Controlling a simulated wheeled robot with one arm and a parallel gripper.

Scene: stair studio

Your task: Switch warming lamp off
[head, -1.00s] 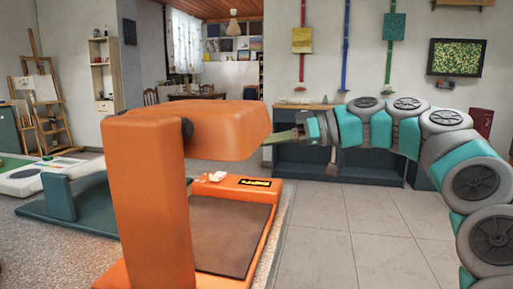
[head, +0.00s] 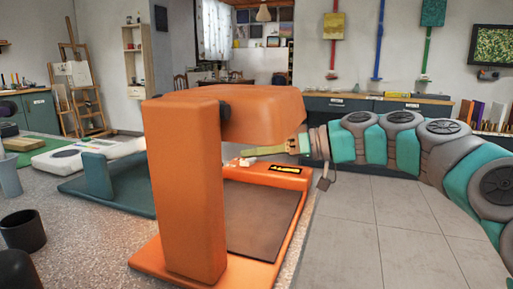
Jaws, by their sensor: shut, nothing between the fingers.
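The orange warming lamp (head: 186,190) stands on the speckled counter. It has a thick upright post, a rounded overhanging head (head: 262,112) and a flat base with a dark plate (head: 250,218). A small white switch (head: 238,163) sits at the back of the base, beside a black and yellow label (head: 287,169). The tip of my gripper (head: 246,152) reaches in from the right, under the right part of the head and just above the switch in the picture. It is shut and empty. I cannot tell whether it touches the switch.
A dark cup (head: 23,231) and a grey cup (head: 8,176) stand at the left. A teal device (head: 112,184) stands behind the lamp's post, with a white device (head: 72,158) beyond it.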

